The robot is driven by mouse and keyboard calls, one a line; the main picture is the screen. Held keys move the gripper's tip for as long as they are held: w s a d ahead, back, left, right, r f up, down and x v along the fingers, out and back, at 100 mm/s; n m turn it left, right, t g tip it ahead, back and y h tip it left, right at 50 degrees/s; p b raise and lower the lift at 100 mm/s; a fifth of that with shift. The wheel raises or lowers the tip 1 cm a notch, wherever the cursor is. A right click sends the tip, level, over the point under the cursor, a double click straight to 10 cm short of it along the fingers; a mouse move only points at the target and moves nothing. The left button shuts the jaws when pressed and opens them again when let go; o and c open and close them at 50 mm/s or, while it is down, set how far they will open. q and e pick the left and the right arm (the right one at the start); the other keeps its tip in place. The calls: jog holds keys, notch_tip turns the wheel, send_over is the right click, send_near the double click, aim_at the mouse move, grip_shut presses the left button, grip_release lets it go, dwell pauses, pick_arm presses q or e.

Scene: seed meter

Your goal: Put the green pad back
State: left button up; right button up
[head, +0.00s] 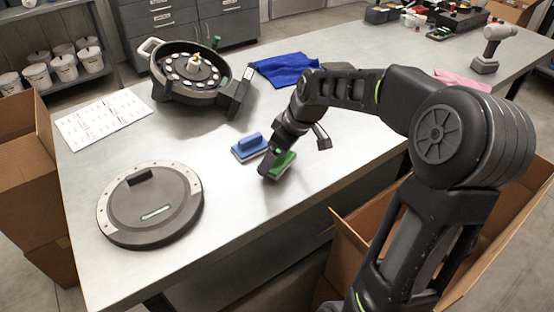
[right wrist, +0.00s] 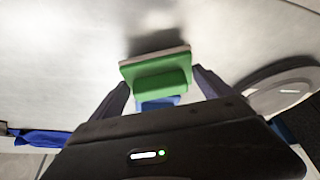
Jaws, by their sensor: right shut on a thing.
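The green pad (head: 284,164) is a small block with a green grip and a pale underside. My right gripper (head: 277,166) is shut on it, at or just above the table. In the right wrist view the green pad (right wrist: 157,72) sits between the two fingers (right wrist: 160,88). A blue pad (head: 249,148) with a raised grip rests on the table just left of and behind the green one. It also shows partly hidden behind the green pad in the right wrist view (right wrist: 158,103). My left gripper is not in view.
A round dark lid (head: 150,207) with a pale rim lies at the front left. A round seed meter housing (head: 190,70) with white discs stands behind it, near a printed sheet (head: 103,120). A blue cloth (head: 286,69) lies at the back. Table right of the green pad is clear.

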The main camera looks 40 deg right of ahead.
notch_tip(320, 180, down, 2)
jog(key=shift+f, duration=0.2)
jog(key=o, duration=1.2)
jog(key=shift+r, duration=0.1)
